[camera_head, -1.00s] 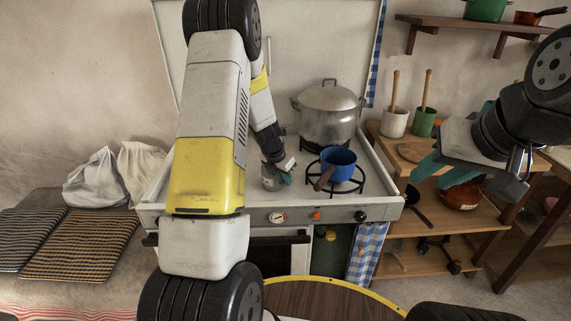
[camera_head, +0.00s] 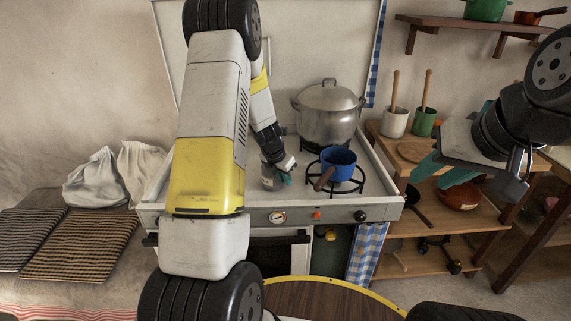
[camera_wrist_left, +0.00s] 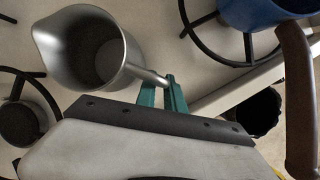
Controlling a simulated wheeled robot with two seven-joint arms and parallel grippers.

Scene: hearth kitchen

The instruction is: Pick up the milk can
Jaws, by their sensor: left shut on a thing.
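The milk can (camera_wrist_left: 80,62), an open grey metal can with a spout and a straight handle, stands on the stove top in the left wrist view. In the head view the can (camera_head: 268,181) is partly hidden behind my left gripper (camera_head: 285,174). In the left wrist view the teal fingers of my left gripper (camera_wrist_left: 164,86) are shut on the end of the can's handle. The can looks upright; whether it touches the stove is hard to tell. My right gripper (camera_head: 467,180) is open and empty at the right, its fingers wide apart.
A blue saucepan (camera_head: 338,160) with a brown handle sits on a burner just right of the can. A large lidded pot (camera_head: 328,115) stands behind it. A wooden shelf unit (camera_head: 440,239) stands right of the stove. A round table (camera_head: 330,301) is in front.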

